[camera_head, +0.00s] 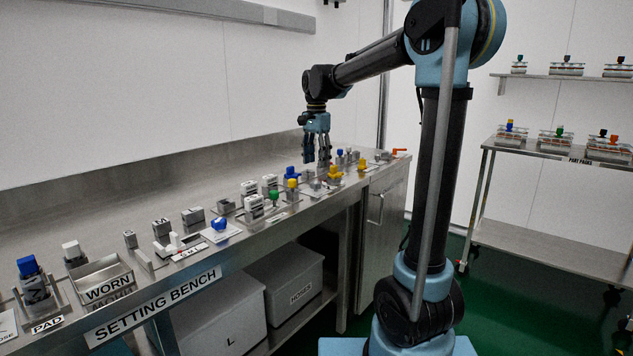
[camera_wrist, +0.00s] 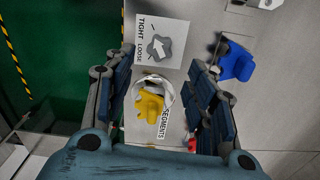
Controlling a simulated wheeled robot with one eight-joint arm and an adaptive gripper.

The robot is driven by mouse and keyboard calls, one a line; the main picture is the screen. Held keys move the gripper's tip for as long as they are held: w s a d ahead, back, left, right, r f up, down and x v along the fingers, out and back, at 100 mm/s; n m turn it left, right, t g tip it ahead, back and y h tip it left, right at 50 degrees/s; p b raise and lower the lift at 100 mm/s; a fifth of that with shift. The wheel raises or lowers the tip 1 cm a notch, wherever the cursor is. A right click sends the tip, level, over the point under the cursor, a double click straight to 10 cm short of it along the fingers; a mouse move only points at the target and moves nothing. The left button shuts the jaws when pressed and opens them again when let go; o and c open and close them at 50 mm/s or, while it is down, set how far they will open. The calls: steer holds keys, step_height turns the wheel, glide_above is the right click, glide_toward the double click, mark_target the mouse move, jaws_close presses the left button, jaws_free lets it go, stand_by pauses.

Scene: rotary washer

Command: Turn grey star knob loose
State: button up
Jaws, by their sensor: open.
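In the wrist view a grey star knob (camera_wrist: 158,47) with a white arrow on top sits on a white plate (camera_wrist: 176,25) marked TIGHT and LOOSE. The arrow points up and to the left in that picture. My gripper (camera_wrist: 161,62) is open above the bench, with its fingers spread to either side and the knob between and just beyond the tips. Nothing is held, and I see no clear contact. In the head view my gripper (camera_head: 317,164) points down over the far part of the bench; I cannot clearly make out the grey knob there.
A yellow part (camera_wrist: 150,105) in a white ring, by a SEGMENTS label, lies between my fingers nearer the palm. A blue part (camera_wrist: 236,62) stands right of the right finger. Several coloured knobs and blocks line the bench (camera_head: 130,212). Shelves (camera_head: 540,150) stand at right.

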mark_target(316, 182)
step_height(316, 182, down, 8)
steer(key=shift+r, duration=0.15)
steer(key=shift+c, duration=0.3)
steer(key=c, duration=1)
